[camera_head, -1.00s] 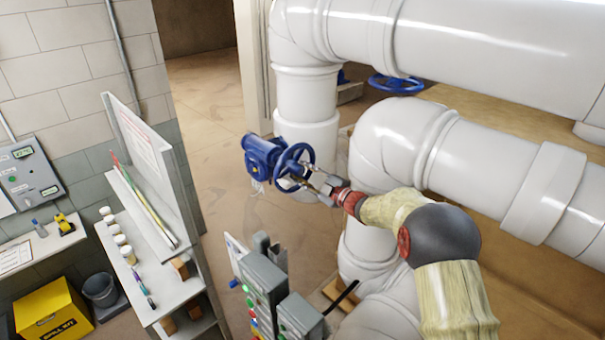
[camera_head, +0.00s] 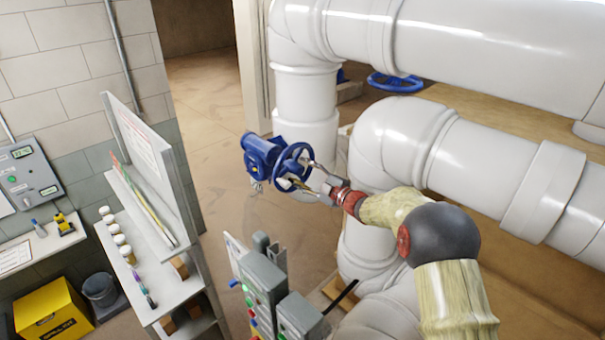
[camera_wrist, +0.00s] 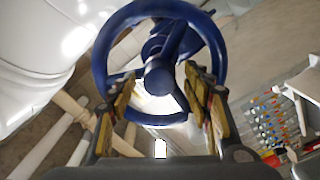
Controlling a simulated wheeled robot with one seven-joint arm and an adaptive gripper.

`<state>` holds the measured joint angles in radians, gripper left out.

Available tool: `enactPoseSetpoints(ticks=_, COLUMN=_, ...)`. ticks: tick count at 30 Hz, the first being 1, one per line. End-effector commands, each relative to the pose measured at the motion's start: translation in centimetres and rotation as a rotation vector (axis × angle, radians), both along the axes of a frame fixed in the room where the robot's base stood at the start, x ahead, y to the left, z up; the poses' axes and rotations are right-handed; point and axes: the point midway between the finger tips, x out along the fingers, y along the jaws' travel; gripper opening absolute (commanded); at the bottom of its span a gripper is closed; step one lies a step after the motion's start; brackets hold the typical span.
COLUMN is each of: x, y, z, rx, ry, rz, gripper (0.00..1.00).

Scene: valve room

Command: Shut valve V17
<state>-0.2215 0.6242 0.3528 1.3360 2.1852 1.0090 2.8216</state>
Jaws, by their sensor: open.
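A blue valve with a round spoked handwheel (camera_head: 292,166) is mounted at the white vertical pipe, left of centre in the head view. Its label cannot be read, so I cannot tell whether it is V17. The handwheel (camera_wrist: 158,75) fills the upper middle of the wrist view, with its hub facing the camera. My gripper (camera_head: 301,174) is open at the wheel. In the wrist view its two fingers (camera_wrist: 160,100) stand apart, left and right below the hub, overlapping the lower part of the rim. Whether they touch the rim cannot be told.
Large white pipes (camera_head: 450,45) stand close on the right. A second blue handwheel (camera_head: 395,82) lies behind them. A grey control box with buttons (camera_head: 262,285) stands below the valve. A shelf unit (camera_head: 150,265) and a yellow box (camera_head: 52,312) are at left. Open floor lies behind the valve.

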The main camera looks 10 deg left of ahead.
Motion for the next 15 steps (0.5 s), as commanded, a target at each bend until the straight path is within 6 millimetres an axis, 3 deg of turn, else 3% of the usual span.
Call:
enactPoseSetpoints(ticks=5, x=-0.6, y=-1.1, z=0.1, rx=0.000, ry=0.000, rz=-0.001, gripper=0.49)
enactPoseSetpoints(ticks=15, x=-4.3, y=-6.7, z=0.0, rx=0.000, ry=0.001, rz=-0.003, gripper=0.49)
